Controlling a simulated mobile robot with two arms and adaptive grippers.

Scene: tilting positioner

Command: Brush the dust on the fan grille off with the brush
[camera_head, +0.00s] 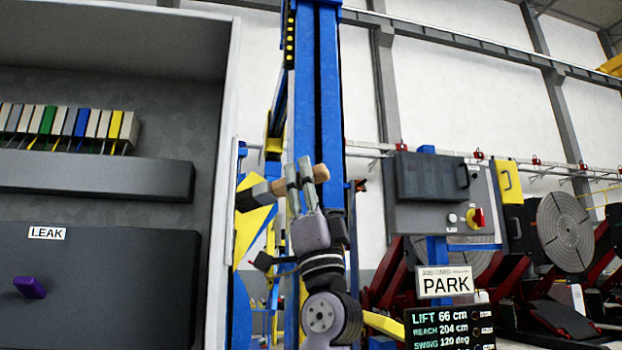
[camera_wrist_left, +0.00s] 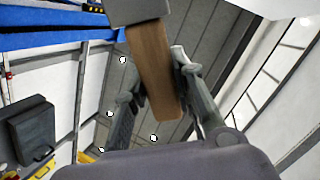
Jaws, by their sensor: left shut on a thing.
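My left gripper (camera_head: 297,172) is raised in front of the blue column, with its fingers pointing up. It is shut on the wooden handle of the brush (camera_head: 316,173), which lies roughly crosswise in the fingers. The brush's dark grey head (camera_head: 249,195) points left, toward the open cabinet, and touches nothing that I can see. In the left wrist view the brown handle (camera_wrist_left: 150,55) sits between the fingers of the gripper (camera_wrist_left: 157,62), with the grey head at the top edge. I cannot make out the fan grille or any dust. My right gripper is not in view.
An open grey cabinet (camera_head: 222,150) fills the left, with coloured terminals (camera_head: 62,122), a LEAK label (camera_head: 47,233) and a purple knob (camera_head: 30,287). A grey control box (camera_head: 432,177), a PARK sign (camera_head: 446,282) and a slotted round plate (camera_head: 565,231) stand right.

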